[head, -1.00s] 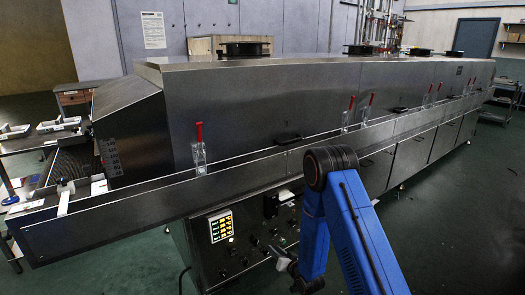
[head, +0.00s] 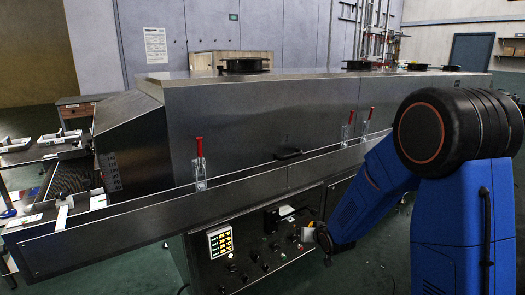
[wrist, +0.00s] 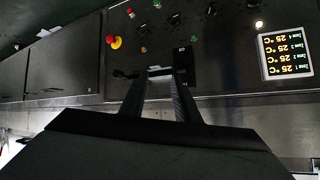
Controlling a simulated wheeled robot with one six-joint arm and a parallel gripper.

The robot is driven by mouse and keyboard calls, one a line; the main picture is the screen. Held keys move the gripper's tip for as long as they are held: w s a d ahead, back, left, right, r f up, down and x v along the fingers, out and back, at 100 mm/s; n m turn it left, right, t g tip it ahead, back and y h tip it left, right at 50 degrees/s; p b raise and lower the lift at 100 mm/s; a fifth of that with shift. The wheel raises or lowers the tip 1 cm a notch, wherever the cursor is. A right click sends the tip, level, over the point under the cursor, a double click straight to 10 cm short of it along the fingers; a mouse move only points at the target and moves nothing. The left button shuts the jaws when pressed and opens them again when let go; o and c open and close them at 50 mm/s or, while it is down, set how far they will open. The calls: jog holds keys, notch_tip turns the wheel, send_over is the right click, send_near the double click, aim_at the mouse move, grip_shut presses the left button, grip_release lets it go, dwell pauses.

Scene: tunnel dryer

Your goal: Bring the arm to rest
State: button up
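My blue arm (head: 450,215) fills the right of the head view, bent, with its forearm reaching down and left toward the dryer's control panel (head: 250,255). My gripper (head: 309,235) is small there, in front of the panel's right end. In the wrist view its two dark fingers (wrist: 160,75) stand apart with a gap between them, and I see nothing held. A dark switch box (wrist: 183,62) is just beyond the right fingertip; whether they touch I cannot tell. The wrist picture shows the panel upside down.
The display (wrist: 286,53) reads 25 °C in several zones. A red emergency button (wrist: 115,42) and several knobs are close by on the panel. The steel conveyor ledge (head: 230,205) runs above it, with red-handled clamps (head: 199,165). Green floor (head: 150,275) is open at lower left.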

jog(key=s+d+r+g+h, duration=0.1)
jog(key=s+d+r, duration=0.3)
jog(key=s+r, duration=0.4)
jog(key=s+d+r+g+h, duration=0.2)
jog(key=s+d+r, duration=0.35)
jog(key=s, duration=0.55)
jog(key=s+d+r+g, duration=0.1)
jog(key=s+r, duration=0.1)
jog(key=s, duration=1.1)
jog(key=s+d+r+g, duration=0.1)
jog(key=s+r+g, duration=0.1)
jog(key=s, duration=1.1)
jog(key=shift+w, duration=0.15)
